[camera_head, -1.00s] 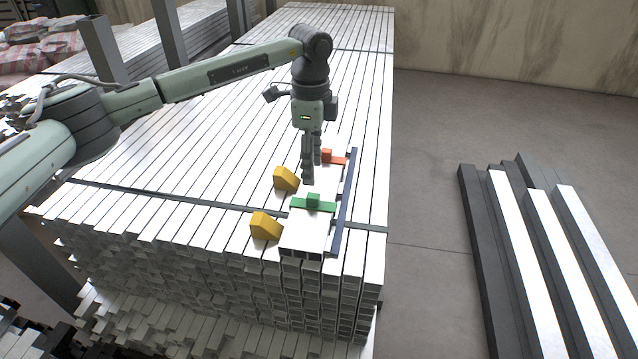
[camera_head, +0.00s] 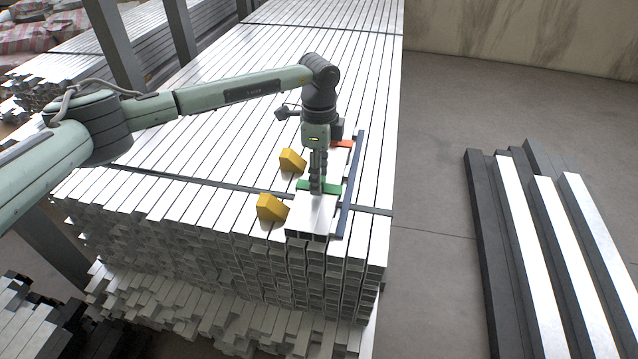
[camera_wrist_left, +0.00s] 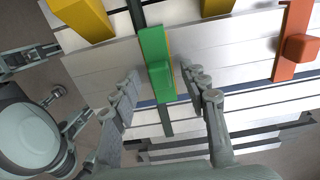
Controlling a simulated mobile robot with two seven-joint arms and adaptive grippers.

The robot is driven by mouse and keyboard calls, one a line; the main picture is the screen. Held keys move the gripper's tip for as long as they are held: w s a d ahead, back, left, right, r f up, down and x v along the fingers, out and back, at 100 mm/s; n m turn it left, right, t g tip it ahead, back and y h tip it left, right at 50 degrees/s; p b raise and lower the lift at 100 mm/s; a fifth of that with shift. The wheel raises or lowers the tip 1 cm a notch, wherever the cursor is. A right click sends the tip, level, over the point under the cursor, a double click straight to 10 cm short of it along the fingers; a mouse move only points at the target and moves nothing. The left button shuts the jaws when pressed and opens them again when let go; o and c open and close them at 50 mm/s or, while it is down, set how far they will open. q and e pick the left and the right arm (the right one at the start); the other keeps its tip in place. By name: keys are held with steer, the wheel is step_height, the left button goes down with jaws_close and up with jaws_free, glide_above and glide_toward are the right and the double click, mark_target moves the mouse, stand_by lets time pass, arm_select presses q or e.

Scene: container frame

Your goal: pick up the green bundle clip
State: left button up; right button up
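The green bundle clip (camera_head: 332,188) lies across a short bundle of white bars (camera_head: 312,218) on the large stack. My left gripper (camera_head: 316,190) points straight down over the clip and hides its middle in the head view. In the left wrist view, the clip's raised green block (camera_wrist_left: 160,78) shows between the two fingers of the left gripper (camera_wrist_left: 157,75). The fingers are apart, one on each side, with a visible gap to the block. My right gripper is in neither view.
An orange clip (camera_head: 341,143) sits on the same bundle farther back. Two yellow blocks (camera_head: 291,160) (camera_head: 271,207) stand left of the bundle, and a dark blue rail (camera_head: 350,190) runs along its right. Loose bars (camera_head: 540,220) lie on the floor at right.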

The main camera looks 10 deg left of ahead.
arm_select(q)
jaws_close()
steer(key=shift+r, duration=0.1)
